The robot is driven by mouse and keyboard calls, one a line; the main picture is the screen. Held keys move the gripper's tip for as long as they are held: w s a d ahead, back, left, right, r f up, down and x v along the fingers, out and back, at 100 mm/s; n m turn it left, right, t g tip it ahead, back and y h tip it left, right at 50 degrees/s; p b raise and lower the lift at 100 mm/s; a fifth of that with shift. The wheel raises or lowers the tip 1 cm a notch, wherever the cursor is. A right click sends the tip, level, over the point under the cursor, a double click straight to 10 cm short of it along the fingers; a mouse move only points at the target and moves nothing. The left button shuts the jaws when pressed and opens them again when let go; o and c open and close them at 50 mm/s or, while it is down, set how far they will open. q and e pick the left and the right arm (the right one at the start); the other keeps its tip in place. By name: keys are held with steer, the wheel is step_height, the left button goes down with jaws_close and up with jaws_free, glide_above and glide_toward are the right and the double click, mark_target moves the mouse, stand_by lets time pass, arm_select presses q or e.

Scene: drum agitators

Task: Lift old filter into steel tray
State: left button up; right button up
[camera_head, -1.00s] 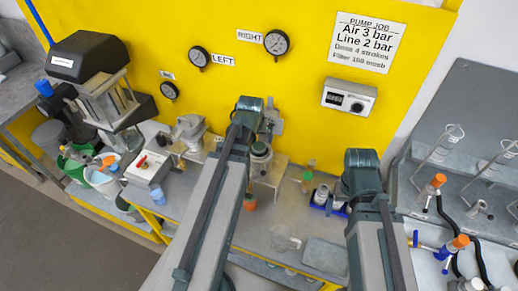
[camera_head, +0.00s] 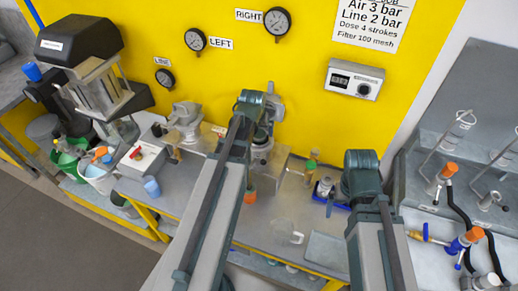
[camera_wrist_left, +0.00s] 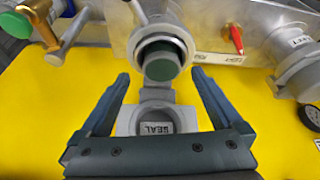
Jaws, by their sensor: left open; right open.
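In the left wrist view, a round metal housing (camera_wrist_left: 146,28) with a dark green round face (camera_wrist_left: 161,67), possibly the old filter, lies just beyond my open left gripper (camera_wrist_left: 160,78). A grey fitting labelled SEAL (camera_wrist_left: 157,128) shows between the fingers, which hold nothing. In the head view, my left gripper (camera_head: 270,115) is beside the filter station (camera_head: 262,146), partly behind my arm. My right gripper is mostly hidden behind my right wrist, near a blue tray (camera_head: 333,204) of small jars. A flat grey plate (camera_head: 326,250), perhaps the steel tray, lies at the bench front, empty.
A red-handled box (camera_head: 142,160), a blue cup (camera_head: 152,187) and bins (camera_head: 97,173) stand on the left. An orange cup (camera_head: 250,194) and a clear beaker (camera_head: 285,235) are on the bench. Hoses and wire stands (camera_head: 450,155) crowd the right. The yellow wall (camera_head: 330,120) bounds the back.

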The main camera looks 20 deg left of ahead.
mark_target(259, 134)
arm_select(q)
steer(key=b+x, duration=0.4)
steer(key=x, duration=0.1)
steer(key=shift+w+a, duration=0.2)
steer(key=shift+w, duration=0.15)
steer(key=shift+r, duration=0.15)
steer(key=shift+c, duration=0.2)
jaws_close()
